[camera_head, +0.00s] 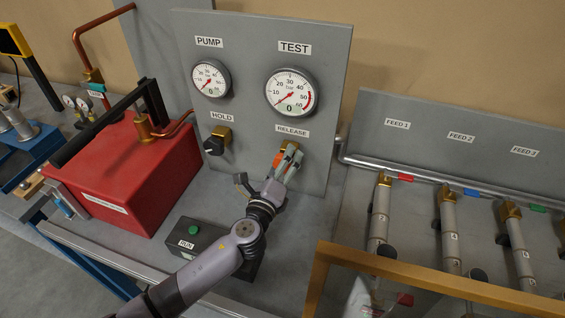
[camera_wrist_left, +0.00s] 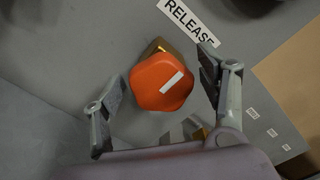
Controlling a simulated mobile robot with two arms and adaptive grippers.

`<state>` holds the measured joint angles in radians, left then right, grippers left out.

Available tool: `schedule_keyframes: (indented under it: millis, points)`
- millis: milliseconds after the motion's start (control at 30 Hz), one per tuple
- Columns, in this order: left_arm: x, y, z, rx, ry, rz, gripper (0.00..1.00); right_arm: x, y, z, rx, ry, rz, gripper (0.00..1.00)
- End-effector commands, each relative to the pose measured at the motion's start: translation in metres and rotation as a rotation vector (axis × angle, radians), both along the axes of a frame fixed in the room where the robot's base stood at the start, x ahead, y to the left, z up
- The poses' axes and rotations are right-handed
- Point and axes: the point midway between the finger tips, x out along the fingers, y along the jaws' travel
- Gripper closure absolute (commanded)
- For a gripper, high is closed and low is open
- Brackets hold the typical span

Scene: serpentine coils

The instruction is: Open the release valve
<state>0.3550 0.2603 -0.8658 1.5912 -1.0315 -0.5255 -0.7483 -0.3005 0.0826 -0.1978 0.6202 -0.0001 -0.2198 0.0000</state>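The release valve has an orange knob (camera_wrist_left: 161,83) with a white mark, on a brass body (camera_wrist_left: 152,49) below the RELEASE label (camera_head: 292,130). In the head view the orange knob (camera_head: 278,159) is partly hidden by my left gripper (camera_head: 286,158). In the left wrist view my left gripper (camera_wrist_left: 165,95) is open, with one finger on each side of the knob and visible gaps between. The TEST gauge (camera_head: 291,93) and the PUMP gauge (camera_head: 211,78) both have needles near the low end. My right gripper is not in view.
The HOLD valve with a black knob (camera_head: 213,146) sits left on the grey panel (camera_head: 250,50). A red tank (camera_head: 140,175) stands at the left.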

Motion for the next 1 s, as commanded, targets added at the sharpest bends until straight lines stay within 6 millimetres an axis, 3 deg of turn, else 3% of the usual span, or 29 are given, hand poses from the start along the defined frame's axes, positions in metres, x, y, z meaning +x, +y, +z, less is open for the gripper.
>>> schedule_keyframes:
  millis: [700,1000]
  points:
    - [-0.0003,0.0006,-0.0006,0.001,0.002,0.001,0.81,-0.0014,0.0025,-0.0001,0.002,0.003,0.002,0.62]
    - [-0.0004,0.0008,-0.0025,-0.042,0.016,0.002,0.81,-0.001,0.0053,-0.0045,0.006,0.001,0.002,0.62]
